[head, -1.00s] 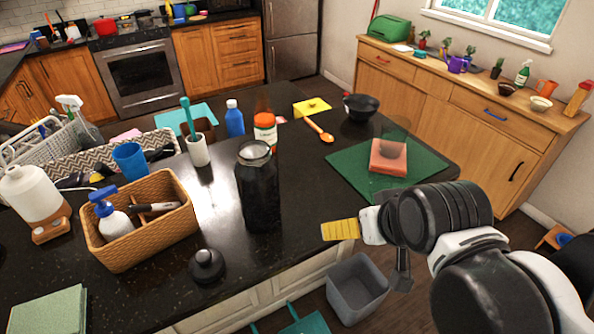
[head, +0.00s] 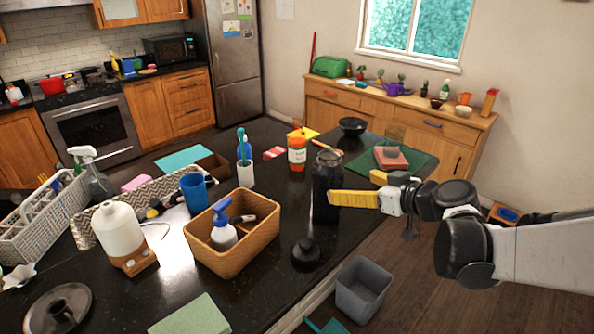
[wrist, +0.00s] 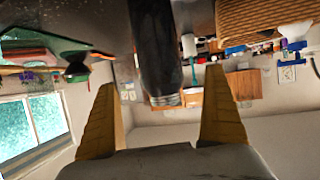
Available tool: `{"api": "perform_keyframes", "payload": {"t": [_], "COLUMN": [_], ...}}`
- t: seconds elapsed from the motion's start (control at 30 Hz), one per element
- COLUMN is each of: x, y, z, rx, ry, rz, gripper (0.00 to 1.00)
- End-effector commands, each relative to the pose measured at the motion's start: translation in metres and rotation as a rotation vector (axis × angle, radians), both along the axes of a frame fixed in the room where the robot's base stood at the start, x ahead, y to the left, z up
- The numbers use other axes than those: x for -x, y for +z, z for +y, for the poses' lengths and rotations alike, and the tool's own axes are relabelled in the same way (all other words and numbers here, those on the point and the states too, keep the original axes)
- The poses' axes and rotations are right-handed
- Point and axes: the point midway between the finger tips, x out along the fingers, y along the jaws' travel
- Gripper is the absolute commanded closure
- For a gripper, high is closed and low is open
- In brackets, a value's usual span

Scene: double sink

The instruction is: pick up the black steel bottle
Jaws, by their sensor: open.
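The black steel bottle (head: 326,187) stands upright and uncapped on the dark counter, its pale mouth facing up. A separate black lid (head: 306,252) lies on the counter in front of it. My gripper (head: 352,190) is open, with its yellow fingers reaching in from the right at the bottle's body. One finger overlaps the bottle's right edge in the head view. The wrist view is upside down: the bottle (wrist: 155,45) appears between the spread fingers of my gripper (wrist: 160,82), nearer the left one. I cannot tell whether a finger touches it.
An orange-labelled jar (head: 297,153) and a black bowl (head: 352,126) are behind. A green mat (head: 425,165) with a pink block lies to the right. A grey bin (head: 363,288) is on the floor.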

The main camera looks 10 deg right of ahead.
Motion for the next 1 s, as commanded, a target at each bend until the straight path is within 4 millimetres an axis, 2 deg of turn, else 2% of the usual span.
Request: {"api": "perform_keyframes", "payload": {"t": [0.2,0.47,0.73,1.0], "x": [-0.03,-0.046,-0.077,-0.083], "y": [-0.016,-0.023,-0.039,-0.04], "z": [0.016,0.025,0.044,0.046], "rx": [0.0,0.001,0.001,0.0], "ry": [0.004,0.004,0.004,0.002], "rz": [-0.001,0.0,0.001,0.0], "gripper": [0.0,0.0,0.0,0.0]}}
